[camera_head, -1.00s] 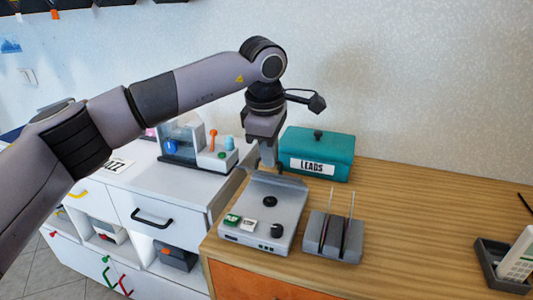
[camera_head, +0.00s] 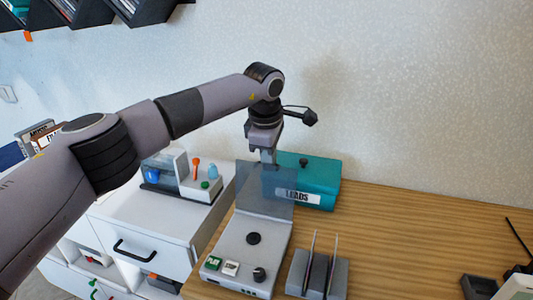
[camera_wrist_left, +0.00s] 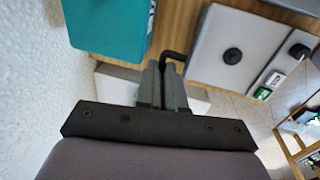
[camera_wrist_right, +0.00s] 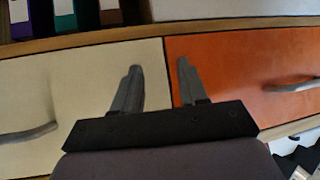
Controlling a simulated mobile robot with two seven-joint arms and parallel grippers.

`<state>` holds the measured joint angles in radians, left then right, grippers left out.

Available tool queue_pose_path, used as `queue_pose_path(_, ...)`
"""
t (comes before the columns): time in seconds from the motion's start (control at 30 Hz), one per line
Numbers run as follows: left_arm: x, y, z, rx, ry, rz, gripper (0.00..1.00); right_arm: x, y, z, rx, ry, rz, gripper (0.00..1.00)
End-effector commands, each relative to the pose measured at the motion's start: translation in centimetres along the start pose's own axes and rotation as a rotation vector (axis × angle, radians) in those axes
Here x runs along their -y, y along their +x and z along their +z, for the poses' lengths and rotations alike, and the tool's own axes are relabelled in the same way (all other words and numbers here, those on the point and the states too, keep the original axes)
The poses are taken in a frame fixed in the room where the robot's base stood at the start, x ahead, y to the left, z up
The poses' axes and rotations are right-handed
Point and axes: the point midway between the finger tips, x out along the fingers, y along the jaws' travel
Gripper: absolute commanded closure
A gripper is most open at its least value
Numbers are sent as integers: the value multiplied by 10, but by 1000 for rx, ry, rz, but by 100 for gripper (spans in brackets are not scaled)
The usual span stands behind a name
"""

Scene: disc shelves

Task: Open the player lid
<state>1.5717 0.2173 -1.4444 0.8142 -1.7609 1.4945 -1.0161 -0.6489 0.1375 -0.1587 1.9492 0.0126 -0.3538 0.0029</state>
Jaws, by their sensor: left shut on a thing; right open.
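The disc player (camera_head: 228,262) is a light grey box on the wooden top, with a black spindle (camera_head: 253,239), a black knob (camera_head: 259,274) and two small buttons. Its smoky see-through lid (camera_head: 262,188) stands raised at the back edge, and the disc bed is uncovered. My left gripper (camera_head: 268,158) is shut at the lid's upper edge. In the left wrist view, its fingers (camera_wrist_left: 163,78) are closed beside a black bent handle (camera_wrist_left: 174,55); the exact contact is hidden. My right gripper (camera_wrist_right: 157,65) is open and empty before the drawers.
A teal box labelled LEADS (camera_head: 322,178) stands behind the lid, close to my left gripper. A grey disc rack (camera_head: 317,270) is right of the player. A cream drawer (camera_wrist_right: 80,85) and an orange drawer (camera_wrist_right: 245,65) face my right gripper.

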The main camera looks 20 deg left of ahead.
Motion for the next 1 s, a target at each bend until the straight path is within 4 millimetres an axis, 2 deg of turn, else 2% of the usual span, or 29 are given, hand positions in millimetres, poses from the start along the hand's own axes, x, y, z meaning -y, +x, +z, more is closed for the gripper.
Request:
queue_pose_path(0.03, 0, 7, 0, -6, -4, -12, 100, 0, -2, -3, 1, -1, -1, 57)
queue_pose_path(0.3, -11, 15, -1, -7, -5, -3, 100, 0, -6, -7, 1, -2, -1, 57)
queue_pose_path(0.97, -16, 19, -4, -10, -9, 0, 100, 0, -7, -8, 1, -3, -1, 57)
queue_pose_path(1.0, -16, 19, -4, -10, -9, 0, 86, 0, -7, -8, 1, -2, -1, 57)
